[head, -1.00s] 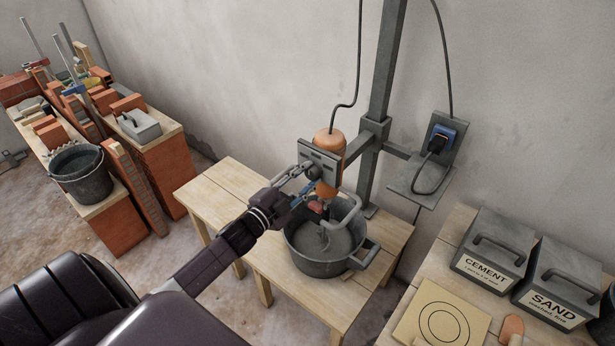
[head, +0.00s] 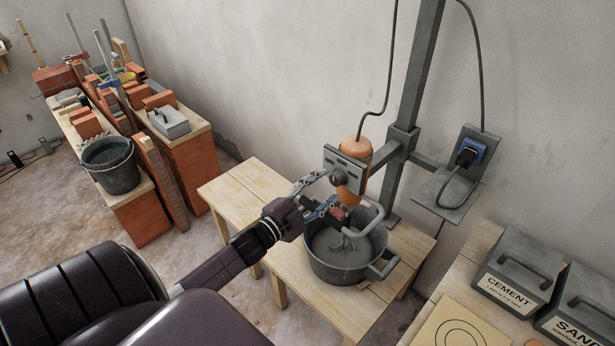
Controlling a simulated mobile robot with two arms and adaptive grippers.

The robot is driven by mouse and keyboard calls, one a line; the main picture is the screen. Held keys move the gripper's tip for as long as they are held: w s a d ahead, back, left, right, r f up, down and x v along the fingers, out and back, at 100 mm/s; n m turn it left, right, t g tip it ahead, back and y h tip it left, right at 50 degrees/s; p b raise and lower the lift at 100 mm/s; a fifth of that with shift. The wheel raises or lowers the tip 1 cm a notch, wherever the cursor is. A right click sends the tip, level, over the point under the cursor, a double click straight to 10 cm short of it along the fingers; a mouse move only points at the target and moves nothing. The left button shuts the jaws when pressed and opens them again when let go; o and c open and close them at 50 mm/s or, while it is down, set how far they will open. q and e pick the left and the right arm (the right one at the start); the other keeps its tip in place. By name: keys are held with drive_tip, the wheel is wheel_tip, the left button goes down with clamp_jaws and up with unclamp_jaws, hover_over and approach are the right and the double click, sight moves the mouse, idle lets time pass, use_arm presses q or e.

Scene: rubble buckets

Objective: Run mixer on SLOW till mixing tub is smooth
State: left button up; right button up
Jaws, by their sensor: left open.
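The mixer (head: 356,152), an orange body with a grey control plate (head: 347,168) and a round grey knob (head: 338,178), hangs on a grey post. Its paddle reaches down into the mixing tub (head: 349,273), a dark grey two-handled tub on a wooden table. Grey mix (head: 330,245) lies in the tub; its smoothness is too small to judge. My left gripper (head: 327,193) is open at the mixer, over the tub's rim, with one finger close to the knob; I cannot tell whether it touches. The knob's markings are unreadable. My right gripper is not in view.
A blue plug (head: 467,155) sits on a bracket right of the post (head: 418,80). CEMENT (head: 517,270) and SAND (head: 585,310) boxes stand on the right table. A dark bucket (head: 111,165) and bricks are on the left bench. Floor between the tables is clear.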

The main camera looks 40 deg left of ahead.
use_arm(q)
drive_tip(key=s, duration=0.8)
drive_tip(key=shift+s+a, duration=0.3)
drive_tip(key=shift+s, duration=0.1)
drive_tip(key=s+d+f+n+g+y+b, duration=0.1)
drive_tip(key=s+f+n+g, duration=0.2)
drive_tip(key=f, duration=0.9)
drive_tip(key=s+f+n+g+y, duration=0.15)
drive_tip(key=s+f, duration=0.35)
drive_tip(key=f, duration=0.7)
drive_tip(key=s+d+f+n+g+b, duration=0.15)
drive_tip(key=s+f+g, duration=0.25)
drive_tip(key=f, duration=0.7)
drive_tip(key=s+d+f+n+g, duration=0.1)
drive_tip(key=s+d+f+g, duration=0.3)
drive_tip(key=s+f, duration=0.6)
drive_tip(key=s+d+f+n+g, duration=0.2)
drive_tip(key=s+d+f, duration=0.6)
drive_tip(key=s, duration=1)
wheel_tip(320, 180, down, 2)
drive_tip(key=shift+d+f+g+h, duration=0.25)
drive_tip(key=shift+g+h, duration=0.2)
drive_tip(key=shift+g, duration=0.8)
drive_tip(key=shift+s, duration=0.1)
